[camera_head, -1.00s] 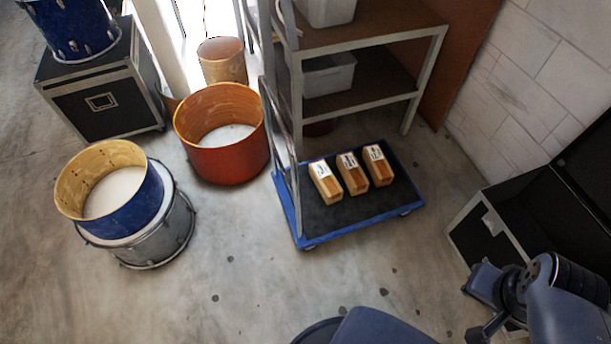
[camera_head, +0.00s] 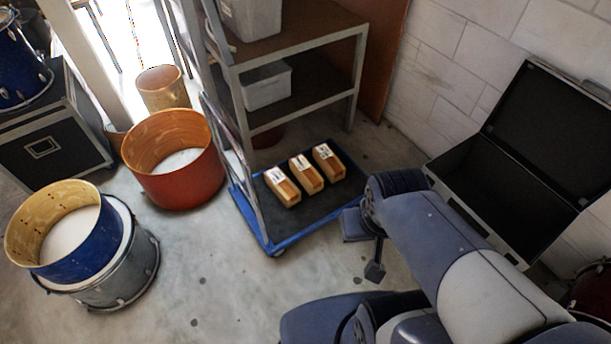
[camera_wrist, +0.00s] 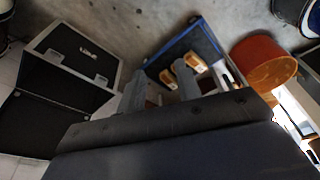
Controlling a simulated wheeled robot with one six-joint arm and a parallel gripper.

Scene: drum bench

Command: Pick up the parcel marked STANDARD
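Three small tan parcels with white labels stand in a row on a blue-edged cart (camera_head: 289,236): a left one (camera_head: 282,187), a middle one (camera_head: 306,174) and a right one (camera_head: 328,162). The label print is too small to read, so I cannot tell which is STANDARD. My gripper (camera_head: 365,248) is open and empty, just right of the cart's near right corner, apart from the parcels. In the wrist view its two fingers (camera_wrist: 160,88) stand apart. Beyond them two parcels show, one (camera_wrist: 195,62) clear and one (camera_wrist: 167,77) lower; the fingers may hide the third.
The cart's upright handle (camera_head: 232,150) rises on its left. A metal shelf (camera_head: 300,105) with grey bins stands behind it. An open black case (camera_head: 500,170) lies to the right. An orange drum shell (camera_head: 175,165) and a blue drum (camera_head: 75,235) stand left. Floor in front is clear.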

